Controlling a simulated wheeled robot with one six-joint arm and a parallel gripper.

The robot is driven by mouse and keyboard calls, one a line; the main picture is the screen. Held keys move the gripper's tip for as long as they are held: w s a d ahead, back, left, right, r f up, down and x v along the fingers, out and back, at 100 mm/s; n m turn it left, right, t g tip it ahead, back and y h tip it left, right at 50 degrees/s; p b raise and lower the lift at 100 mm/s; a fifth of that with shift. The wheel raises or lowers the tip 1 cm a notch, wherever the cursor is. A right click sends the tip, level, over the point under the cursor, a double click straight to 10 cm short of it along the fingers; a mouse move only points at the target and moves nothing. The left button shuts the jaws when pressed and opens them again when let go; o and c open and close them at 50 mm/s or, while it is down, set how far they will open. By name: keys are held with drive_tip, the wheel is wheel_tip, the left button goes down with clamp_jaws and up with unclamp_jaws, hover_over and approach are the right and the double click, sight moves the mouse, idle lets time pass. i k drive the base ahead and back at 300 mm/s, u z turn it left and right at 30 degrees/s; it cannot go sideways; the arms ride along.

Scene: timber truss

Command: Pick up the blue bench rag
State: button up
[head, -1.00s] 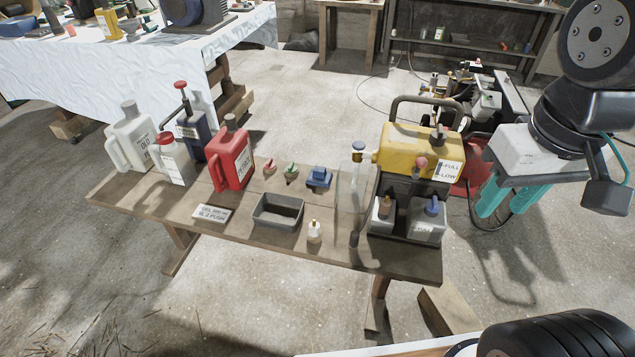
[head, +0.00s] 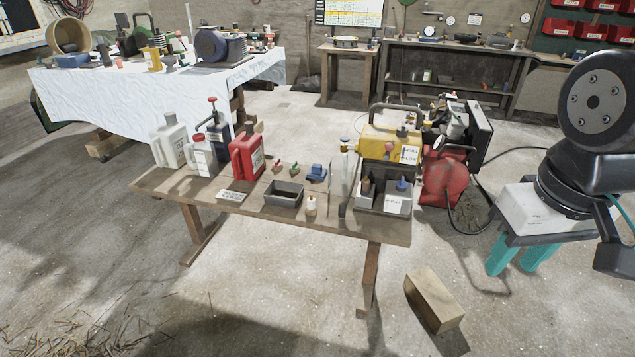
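A small blue folded thing, which looks like the blue bench rag (head: 316,173), lies on the wooden bench (head: 235,207). It sits right of the small red and green items and behind the grey tray. It is too small to make out its folds. My gripper (head: 513,271), with two teal fingers, hangs at the right, away from the bench and well right of the rag. The fingers stand apart with nothing between them.
On the bench, left of the rag, are a red jug (head: 246,158) and other bottles; right is a yellow machine (head: 390,142). A grey tray (head: 284,194) and small bottle (head: 311,206) stand in front. A wooden block (head: 434,300) lies on the floor, and a red tank (head: 445,180) stands behind.

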sight(316, 172)
drive_tip(key=u, duration=0.6)
drive_tip(key=i, duration=0.6)
drive_tip(key=u, duration=0.8)
drive_tip(key=i, duration=1.5)
drive_tip(key=z, duration=1.2)
drive_tip(key=i, duration=0.75)
drive_tip(key=z, duration=0.85)
